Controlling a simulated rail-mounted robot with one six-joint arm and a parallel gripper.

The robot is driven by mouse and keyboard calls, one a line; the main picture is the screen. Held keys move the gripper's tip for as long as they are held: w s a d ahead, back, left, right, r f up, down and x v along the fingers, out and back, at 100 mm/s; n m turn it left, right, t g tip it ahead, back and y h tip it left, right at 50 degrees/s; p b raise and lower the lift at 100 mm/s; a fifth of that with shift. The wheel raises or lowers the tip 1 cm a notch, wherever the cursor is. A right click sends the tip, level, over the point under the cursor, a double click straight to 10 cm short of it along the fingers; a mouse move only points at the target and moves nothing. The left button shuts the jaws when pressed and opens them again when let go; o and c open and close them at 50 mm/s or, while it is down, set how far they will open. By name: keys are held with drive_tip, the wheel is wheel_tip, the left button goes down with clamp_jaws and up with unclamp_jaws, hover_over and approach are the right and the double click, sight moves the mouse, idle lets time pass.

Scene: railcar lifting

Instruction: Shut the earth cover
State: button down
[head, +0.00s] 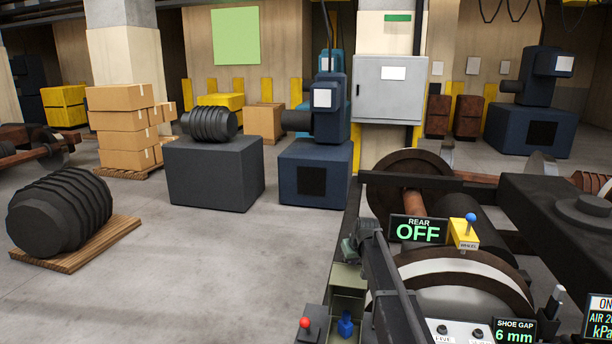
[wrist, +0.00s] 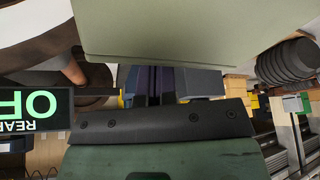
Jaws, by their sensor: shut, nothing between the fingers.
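The olive-green earth box (head: 342,302) stands at the lower middle of the head view, with a blue knob (head: 346,325) showing in its open front. A pale green panel, seemingly the earth cover (head: 348,276), stands raised at the box's far side. In the wrist view a large pale green panel (wrist: 190,25), likely the same cover, fills the top, close to the camera. My gripper (head: 357,246) is shut and empty, just above and behind the raised panel. Its dark bar and green body also show in the wrist view (wrist: 165,122). I cannot tell whether it touches the panel.
A red-knobbed control (head: 306,323) stands left of the box. A yellow wheel switch (head: 463,235) and a REAR OFF display (head: 418,230) are to the right, near a large wheel (head: 470,280). The floor at left is clear up to a palletised dark spring (head: 60,212).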

sight(350, 273)
drive_tip(key=shift+s+a, duration=0.25)
drive_tip(key=shift+s, duration=0.85)
drive_tip(key=shift+s+a, duration=0.25)
drive_tip(key=shift+s, duration=0.8)
drive_tip(key=shift+s+a, duration=0.25)
drive_tip(key=shift+s, duration=0.85)
wheel_tip(350, 273, up, 10)
drive_tip(key=p, duration=1)
drive_tip(key=s+d+f+m+g+b, duration=0.1)
drive_tip(key=s+f+g, duration=0.1)
drive_tip(key=s, duration=1.5)
drive_tip(key=s+d+f+m+g+h+b, duration=0.1)
drive_tip(key=s+d+f+m+g+b, duration=0.1)
drive_tip(key=s, duration=1.6)
drive_tip(key=shift+s+d+f+g+h, duration=0.15)
drive_tip(key=shift+s+f+g+h, duration=0.15)
drive_tip(key=shift+f+g, duration=0.25)
drive_tip(key=shift+w, duration=0.1)
